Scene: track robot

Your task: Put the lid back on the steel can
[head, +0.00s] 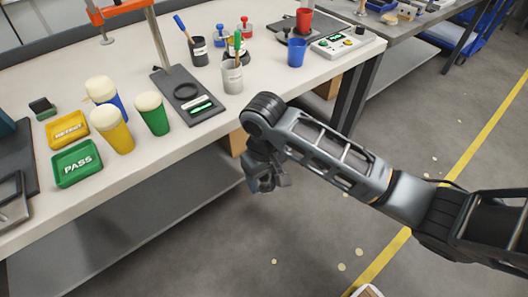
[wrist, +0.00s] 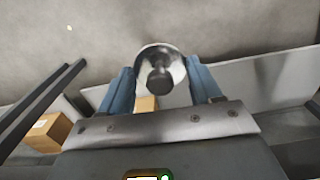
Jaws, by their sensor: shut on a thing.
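My gripper (wrist: 159,68) is shut on a round, shiny metal piece with a dark knob, which looks like the lid (wrist: 152,54). In the head view my gripper (head: 266,181) hangs beside the bench's front edge, over the floor side and below the top; the lid cannot be made out there.
On the bench (head: 120,185) are a dark tray (head: 178,79), cream-topped yellow (head: 116,136), green (head: 155,121) and blue cups, a green PASS tray (head: 76,164), a dark pen cup (head: 198,52) and a blue cup (head: 296,53). Cardboard boxes (wrist: 52,130) sit under the bench.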

